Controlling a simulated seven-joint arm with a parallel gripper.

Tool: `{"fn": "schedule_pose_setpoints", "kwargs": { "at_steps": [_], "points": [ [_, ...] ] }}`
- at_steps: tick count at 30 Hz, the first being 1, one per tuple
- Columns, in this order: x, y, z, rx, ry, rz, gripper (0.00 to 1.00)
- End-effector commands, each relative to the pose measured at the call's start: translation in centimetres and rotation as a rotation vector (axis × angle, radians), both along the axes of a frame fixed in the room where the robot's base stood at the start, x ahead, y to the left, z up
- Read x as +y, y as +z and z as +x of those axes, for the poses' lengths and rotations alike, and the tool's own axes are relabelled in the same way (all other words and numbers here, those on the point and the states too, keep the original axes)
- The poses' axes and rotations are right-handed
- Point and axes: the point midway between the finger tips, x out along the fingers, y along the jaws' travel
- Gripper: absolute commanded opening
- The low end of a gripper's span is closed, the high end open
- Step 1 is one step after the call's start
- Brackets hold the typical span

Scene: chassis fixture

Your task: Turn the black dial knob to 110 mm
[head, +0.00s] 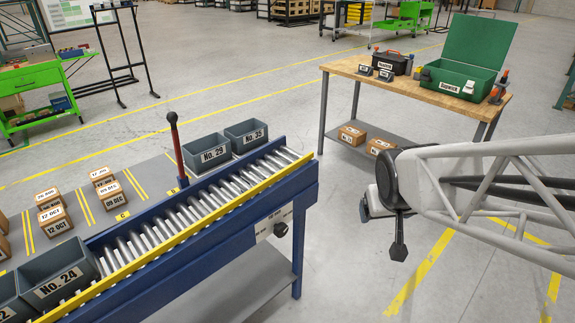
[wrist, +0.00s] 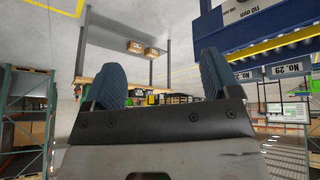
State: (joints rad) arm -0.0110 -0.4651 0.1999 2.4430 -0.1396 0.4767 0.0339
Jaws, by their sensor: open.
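The black dial knob (head: 281,229) sits on the blue side of the roller conveyor (head: 190,245), near its right end, beside a pale label plate (head: 264,232) too small to read here. My gripper (head: 382,228) hangs in the air to the right of the knob, clearly apart from it. In the wrist view my gripper (wrist: 158,82) has two blue-padded fingers spread wide with nothing between them. That view appears upside down and shows part of the label plate (wrist: 262,12) with mm markings at the upper right; I cannot make out the knob there.
Grey bins No. 29 (head: 207,153) and No. 35 (head: 246,136) stand behind the rollers. A wooden workbench (head: 345,68) with a green toolbox (head: 462,78) stands behind my arm. Open floor lies between gripper and conveyor.

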Motion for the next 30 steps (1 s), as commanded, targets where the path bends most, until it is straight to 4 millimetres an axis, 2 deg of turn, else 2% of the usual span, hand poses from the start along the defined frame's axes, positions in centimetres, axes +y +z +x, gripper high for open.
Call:
{"fn": "schedule_pose_setpoints", "kwargs": {
  "at_steps": [6, 15, 21, 30],
  "points": [
    [0.8, -3.3, 6.2, -0.122, 0.076, -0.020, 0.82],
    [3.1, -8.2, 13.4, -0.295, 0.201, -0.012, 0.82],
    [5.2, -11.9, 17.1, -0.406, 0.291, 0.021, 0.82],
    [8.9, -17.8, 20.6, -0.566, 0.425, 0.112, 0.82]
  ]
}}
